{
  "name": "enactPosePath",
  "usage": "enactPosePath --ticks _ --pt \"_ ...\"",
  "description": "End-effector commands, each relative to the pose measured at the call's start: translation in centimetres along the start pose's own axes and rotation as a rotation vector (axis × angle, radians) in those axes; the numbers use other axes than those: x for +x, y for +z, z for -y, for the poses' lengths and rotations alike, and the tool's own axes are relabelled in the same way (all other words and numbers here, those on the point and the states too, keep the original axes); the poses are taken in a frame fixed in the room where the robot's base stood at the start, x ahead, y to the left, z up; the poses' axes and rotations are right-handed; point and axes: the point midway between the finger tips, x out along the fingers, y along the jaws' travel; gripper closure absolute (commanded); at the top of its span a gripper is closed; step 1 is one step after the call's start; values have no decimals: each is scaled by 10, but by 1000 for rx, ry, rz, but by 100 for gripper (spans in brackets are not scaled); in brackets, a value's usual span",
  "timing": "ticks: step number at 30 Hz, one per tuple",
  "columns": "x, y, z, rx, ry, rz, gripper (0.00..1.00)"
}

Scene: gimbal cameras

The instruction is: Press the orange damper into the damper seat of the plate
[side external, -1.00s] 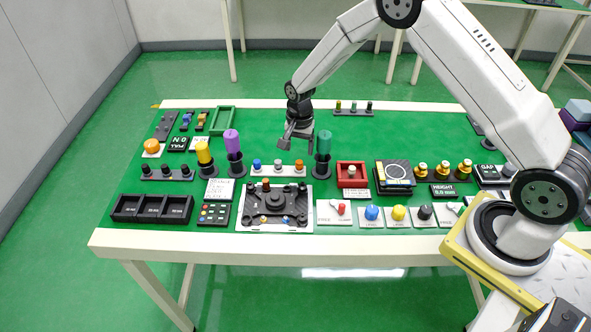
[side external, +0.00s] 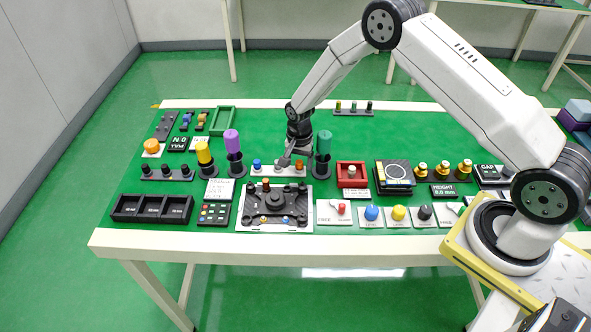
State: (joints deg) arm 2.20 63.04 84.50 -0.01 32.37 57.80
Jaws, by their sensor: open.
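The small orange damper (side external: 299,165) stands at the right end of a white holder strip (side external: 267,171), with a blue piece (side external: 257,164) at the left end. My gripper (side external: 285,160) is open and low over the strip, just left of the orange damper. It hides the strip's middle piece, and I cannot tell whether it touches anything. The plate (side external: 243,222) lies in front of the strip and carries a dark fixture (side external: 275,201) with a round centre and several corner posts. An orange-brown peg (side external: 266,184) stands at its rear. I cannot make out which spot is the damper seat.
A green cylinder (side external: 323,143) on a dark base stands close right of my gripper. Purple (side external: 231,141) and yellow (side external: 204,153) cylinders stand to the left. A red tray (side external: 351,182) is at the right. Button blocks (side external: 372,213) line the front edge.

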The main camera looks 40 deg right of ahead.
Motion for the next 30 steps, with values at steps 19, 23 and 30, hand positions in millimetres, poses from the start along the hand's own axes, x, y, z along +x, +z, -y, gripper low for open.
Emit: enactPosePath --ticks 19,23,30 --pt "0 0 0 0 0 0 93" --pt "0 0 0 0 0 0 100" --pt "-1 0 0 0 0 0 100"
